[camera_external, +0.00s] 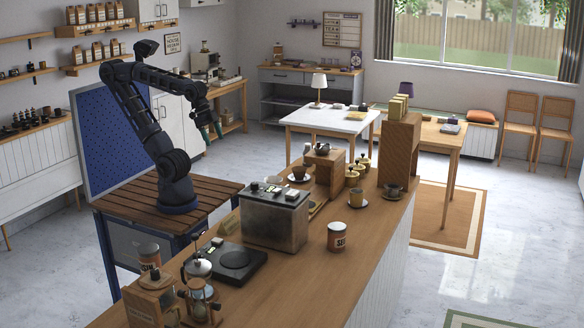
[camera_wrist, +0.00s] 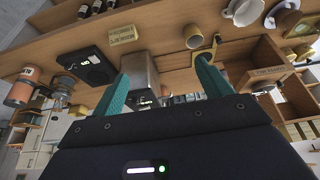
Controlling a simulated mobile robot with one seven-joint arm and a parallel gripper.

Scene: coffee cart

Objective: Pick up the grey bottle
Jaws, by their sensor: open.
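I cannot make out a bottle that is clearly grey in either view. Several small dark bottles (camera_wrist: 97,7) with pale labels show at the top left of the wrist view, partly cut off by the frame edge. My gripper (camera_external: 211,133) hangs in the air to the left of the coffee counter in the external view, its teal fingers pointing down. In the wrist view my gripper (camera_wrist: 162,84) has its two fingers wide apart, with nothing held between them. The metal box (camera_wrist: 139,75) shows beyond the fingers.
A tall wooden block (camera_external: 399,150) stands farther back. Small dark items (camera_external: 22,120) line the left wall counter.

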